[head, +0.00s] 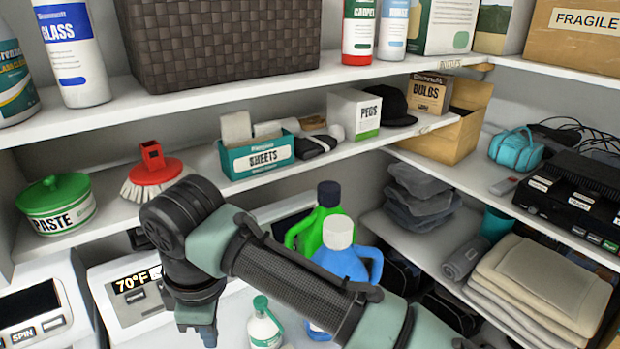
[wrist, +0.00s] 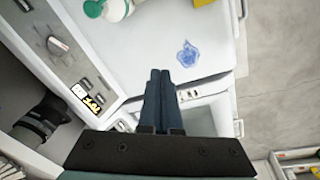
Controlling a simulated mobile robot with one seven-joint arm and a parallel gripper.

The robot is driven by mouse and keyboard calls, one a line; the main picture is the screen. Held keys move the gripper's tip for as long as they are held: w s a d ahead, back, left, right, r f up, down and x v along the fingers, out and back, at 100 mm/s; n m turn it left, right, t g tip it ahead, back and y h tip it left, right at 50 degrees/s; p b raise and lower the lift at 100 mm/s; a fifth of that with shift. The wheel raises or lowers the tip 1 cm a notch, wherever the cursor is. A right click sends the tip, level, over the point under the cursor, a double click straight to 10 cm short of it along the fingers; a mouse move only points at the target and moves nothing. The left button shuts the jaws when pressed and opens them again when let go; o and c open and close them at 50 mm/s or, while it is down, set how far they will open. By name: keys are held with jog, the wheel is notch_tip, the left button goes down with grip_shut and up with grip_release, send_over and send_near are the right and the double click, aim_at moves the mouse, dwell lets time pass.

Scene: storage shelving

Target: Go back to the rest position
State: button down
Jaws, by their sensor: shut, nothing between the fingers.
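My gripper (wrist: 158,82) is shut and empty in the wrist view, its two dark fingers together, pointing over the white machine top (wrist: 175,20). In the head view my gripper (head: 197,330) hangs down at the lower left of my arm, in front of the washer panels. My arm crosses the lower middle of the head view and hides part of the machines and bottles behind it.
A white bottle with a green cap (head: 262,325), a green jug (head: 318,215) and a blue jug (head: 345,262) stand close to my arm. Shelves with a paste tub (head: 55,203) and a sheets box (head: 262,157) run above. A blue spill-like patch (wrist: 187,54) lies on the machine top.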

jog(key=w+a+r+t+y, duration=0.4)
jog(key=a+r+y, duration=0.2)
jog(key=a+r, duration=0.6)
notch_tip(320, 180, up, 11)
jog(key=a+m+t+y+b, duration=0.1)
jog(key=a+m+t+y, duration=0.1)
jog(key=t+y, duration=0.25)
jog(key=s+d+r+m+t+y, duration=0.15)
jog(key=d+r+m+t, duration=0.35)
jog(key=r, duration=0.6)
jog(key=s+d+r+m+t+h, duration=0.2)
jog(key=d+m+t+h, duration=0.2)
jog(key=d, duration=0.3)
jog(key=s+d+r+m+t+h, duration=0.2)
jog(key=s+d+m+t+h, duration=0.1)
jog(key=d, duration=0.5)
jog(key=s+d+r+m+t+h+b, duration=0.1)
jog(key=s+d+r+m+t+h, duration=0.1)
jog(key=d+m+t+h, duration=0.3)
jog(key=d+r+h, duration=0.1)
jog(key=d, duration=0.2)
jog(key=shift+s+t, duration=0.15)
jog(key=shift+t, duration=0.2)
jog(key=shift+a, duration=0.1)
